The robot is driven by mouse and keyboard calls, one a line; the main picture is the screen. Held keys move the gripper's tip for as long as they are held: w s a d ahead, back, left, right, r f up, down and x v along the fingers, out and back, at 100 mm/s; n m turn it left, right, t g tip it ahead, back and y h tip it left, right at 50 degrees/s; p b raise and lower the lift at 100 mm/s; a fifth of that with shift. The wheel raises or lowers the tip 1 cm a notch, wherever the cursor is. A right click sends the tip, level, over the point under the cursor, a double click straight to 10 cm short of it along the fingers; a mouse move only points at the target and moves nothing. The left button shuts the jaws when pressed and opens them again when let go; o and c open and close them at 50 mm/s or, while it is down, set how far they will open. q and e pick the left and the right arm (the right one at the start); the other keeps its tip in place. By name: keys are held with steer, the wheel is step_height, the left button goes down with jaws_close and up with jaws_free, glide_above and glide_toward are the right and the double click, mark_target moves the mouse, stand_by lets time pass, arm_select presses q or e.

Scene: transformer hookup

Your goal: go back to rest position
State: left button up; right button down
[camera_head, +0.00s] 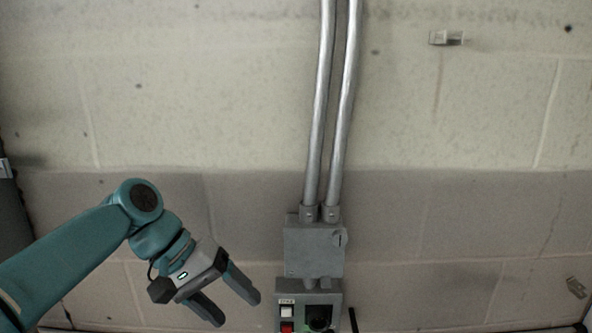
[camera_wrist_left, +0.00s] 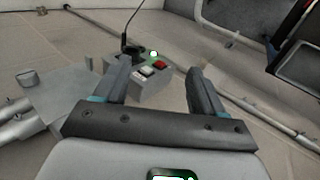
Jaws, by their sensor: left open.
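My left gripper (camera_head: 232,302) comes in from the lower left in the head view, fingers apart and empty. It is left of a grey control box (camera_head: 322,290) with a white button, a red button and a dark round part. In the left wrist view my left gripper (camera_wrist_left: 160,82) shows its two spread fingers. The control box (camera_wrist_left: 152,90) appears between and beyond them, with a lit green light, a black plug and a cord. I cannot tell whether a finger touches the box. My right gripper is not in view.
A grey junction box (camera_head: 314,250) sits above the control box, with two metal conduits (camera_head: 330,110) running up the block wall. A small clear fixture (camera_head: 446,38) is at the upper right. A dark framed object (camera_wrist_left: 295,50) stands at the right in the wrist view.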

arm_select(q)
step_height(320, 180, down, 34)
steer(key=s+a+n+y, duration=0.1)
steer(key=s+n+y, duration=0.1)
steer(key=y, duration=0.1)
steer(key=s+f, duration=0.6)
steer(key=s, duration=0.3)
steer(key=s+f, duration=0.7)
steer(key=s, duration=0.2)
steer(key=shift+s+f+b, duration=0.25)
steer(key=shift+s+b, duration=0.05)
steer(key=shift+b, duration=0.1)
steer(key=shift+a, duration=0.1)
